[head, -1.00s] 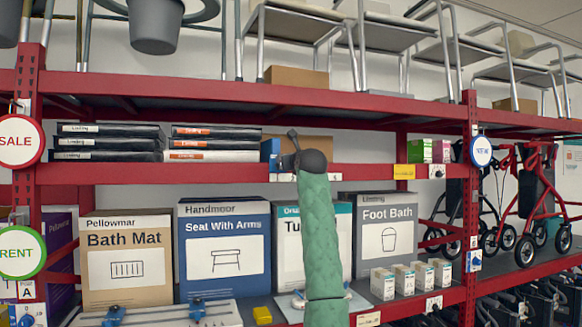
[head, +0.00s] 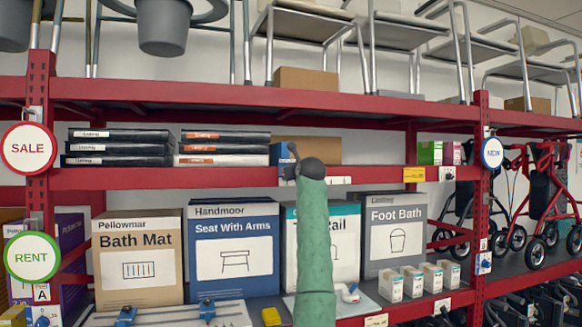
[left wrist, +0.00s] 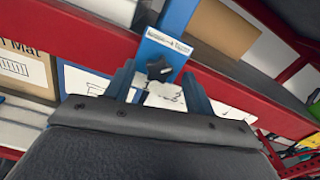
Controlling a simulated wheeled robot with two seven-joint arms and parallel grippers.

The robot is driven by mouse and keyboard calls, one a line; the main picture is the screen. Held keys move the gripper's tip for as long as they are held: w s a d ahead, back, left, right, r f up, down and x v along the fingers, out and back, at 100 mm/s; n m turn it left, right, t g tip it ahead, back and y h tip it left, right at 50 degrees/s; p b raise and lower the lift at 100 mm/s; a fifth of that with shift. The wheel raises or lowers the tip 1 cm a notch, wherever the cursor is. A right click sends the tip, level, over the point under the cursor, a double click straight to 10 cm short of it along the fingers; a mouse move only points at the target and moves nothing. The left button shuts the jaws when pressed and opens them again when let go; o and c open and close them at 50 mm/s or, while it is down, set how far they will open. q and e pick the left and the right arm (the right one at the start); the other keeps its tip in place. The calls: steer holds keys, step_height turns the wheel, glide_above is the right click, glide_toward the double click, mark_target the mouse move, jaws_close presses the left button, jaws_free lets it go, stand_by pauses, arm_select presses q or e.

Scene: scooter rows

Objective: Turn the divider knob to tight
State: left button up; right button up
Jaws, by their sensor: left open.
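The blue divider (head: 279,154) stands on the middle red shelf, right of the flat black boxes. In the left wrist view the divider (left wrist: 178,18) carries a dark star-shaped knob (left wrist: 158,70), below a white label with small print and an arrow. My left gripper (head: 290,166), at the end of the green-sleeved arm, is at the shelf's front edge by the divider. In the left wrist view its two blue-grey fingers stand apart on either side of the knob; I cannot tell whether they touch it. My right gripper is not in view.
A cardboard box (head: 307,150) sits just right of the divider. The red shelf beam (head: 210,177) runs below. Large boxes, such as the Seat With Arms box (head: 232,250), fill the lower shelf. The upper shelf beam (head: 220,93) passes above my gripper.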

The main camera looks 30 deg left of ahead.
arm_select(q)
steer(key=shift+w+a+f, duration=0.1)
steer(key=shift+w+a, duration=0.2)
steer(key=shift+a, duration=0.1)
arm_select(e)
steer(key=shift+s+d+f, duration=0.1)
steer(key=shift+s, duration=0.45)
arm_select(q)
steer(key=c, duration=1)
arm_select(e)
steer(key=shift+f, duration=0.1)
